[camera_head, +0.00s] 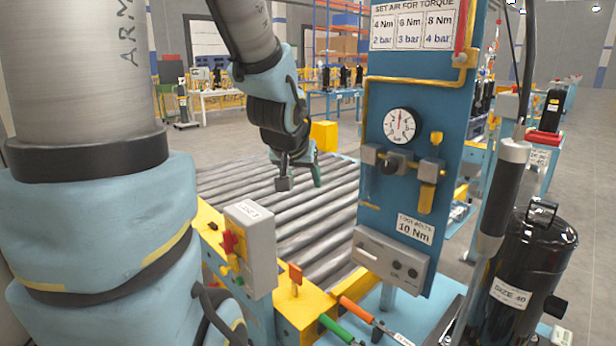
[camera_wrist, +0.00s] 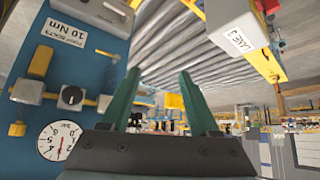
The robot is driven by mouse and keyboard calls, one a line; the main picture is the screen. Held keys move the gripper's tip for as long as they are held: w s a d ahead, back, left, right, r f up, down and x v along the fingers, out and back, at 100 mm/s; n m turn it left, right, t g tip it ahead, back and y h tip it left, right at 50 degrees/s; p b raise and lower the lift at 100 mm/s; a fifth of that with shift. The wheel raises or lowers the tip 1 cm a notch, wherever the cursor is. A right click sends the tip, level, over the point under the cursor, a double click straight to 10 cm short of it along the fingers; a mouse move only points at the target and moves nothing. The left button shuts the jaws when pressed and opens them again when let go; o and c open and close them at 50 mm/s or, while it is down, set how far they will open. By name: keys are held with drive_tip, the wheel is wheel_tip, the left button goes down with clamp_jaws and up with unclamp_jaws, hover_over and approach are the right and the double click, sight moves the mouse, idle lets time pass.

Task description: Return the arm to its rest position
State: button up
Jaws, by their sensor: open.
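My gripper (camera_head: 299,176) hangs at the end of my bent arm in the head view, above the grey roller conveyor (camera_head: 300,215) and left of the blue air panel (camera_head: 408,150). In the wrist view its two green fingers (camera_wrist: 158,103) stand wide apart with nothing between them. The gripper is open, empty and apart from the panel and the conveyor.
The panel carries a pressure gauge (camera_head: 400,126) and valves. A grey control box (camera_head: 250,248) stands on the yellow conveyor end. Green and orange handled tools lie at the front. Space above the rollers is clear.

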drive_tip(key=s+a+f+n+g+y, duration=0.2)
drive_tip(key=s+a+f+g, duration=0.4)
drive_tip(key=s+a+f, duration=0.3)
drive_tip(key=shift+s+a, duration=0.6)
drive_tip(key=shift+s, duration=0.2)
idle(1.0)
